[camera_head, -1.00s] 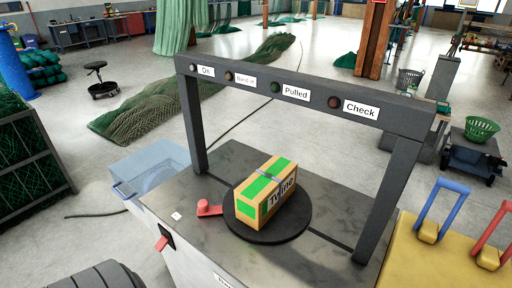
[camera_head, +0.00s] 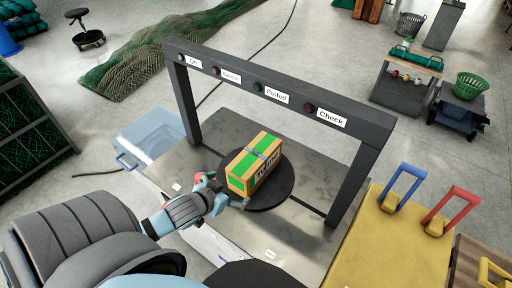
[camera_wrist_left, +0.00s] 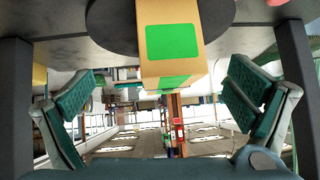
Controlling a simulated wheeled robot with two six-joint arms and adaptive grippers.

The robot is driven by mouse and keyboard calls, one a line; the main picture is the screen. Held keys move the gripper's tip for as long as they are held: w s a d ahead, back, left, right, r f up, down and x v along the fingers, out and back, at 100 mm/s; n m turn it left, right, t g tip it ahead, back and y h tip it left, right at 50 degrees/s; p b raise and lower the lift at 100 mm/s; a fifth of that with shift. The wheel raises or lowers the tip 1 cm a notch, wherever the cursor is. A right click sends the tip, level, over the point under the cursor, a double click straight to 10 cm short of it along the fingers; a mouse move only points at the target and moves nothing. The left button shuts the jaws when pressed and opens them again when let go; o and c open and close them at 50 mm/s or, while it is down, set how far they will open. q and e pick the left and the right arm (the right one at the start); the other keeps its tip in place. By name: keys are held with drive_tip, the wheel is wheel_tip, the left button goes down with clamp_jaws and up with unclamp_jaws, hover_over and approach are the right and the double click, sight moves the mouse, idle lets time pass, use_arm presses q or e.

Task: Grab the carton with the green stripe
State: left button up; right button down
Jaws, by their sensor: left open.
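The carton with the green stripe (camera_head: 254,165) is a yellow-orange box with green patches, a grey band across it and dark lettering on one side. It sits on the round black turntable (camera_head: 285,188) under the dark arch. My left gripper (camera_head: 228,190) is open beside the carton's near left end, low over the bench top. In the left wrist view the carton (camera_wrist_left: 170,66) shows at the top centre, and the open fingers of my left gripper (camera_wrist_left: 162,95) stand to either side, apart from it. My right gripper is not in view.
The dark arch (camera_head: 274,93) with labels and lamps spans the metal bench (camera_head: 226,130) behind the carton. A pale blue bin (camera_head: 150,140) stands left of the bench. A yellow surface with blue (camera_head: 398,189) and red (camera_head: 449,213) handles lies to the right.

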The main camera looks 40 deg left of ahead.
sight(254, 155)
use_arm(q)
drive_tip(key=w+a+r+t+h, duration=0.1)
drive_tip(key=w+a+r+t, duration=0.25)
drive_tip(key=w, duration=0.25)
drive_tip(key=shift+g, duration=0.35)
drive_tip(key=b+x, duration=0.1)
drive_tip(key=x, duration=0.3)
drive_tip(key=b+x, duration=0.2)
drive_tip(key=x, duration=0.2)
drive_tip(key=d+b+x, duration=0.1)
drive_tip(key=b+x, duration=0.1)
drive_tip(key=x, duration=0.2)
drive_tip(key=shift+w+f, duration=0.15)
drive_tip(key=shift+w, duration=0.2)
drive_tip(key=c, duration=0.3)
drive_tip(key=shift+s, duration=0.1)
drive_tip(key=c, duration=1.7)
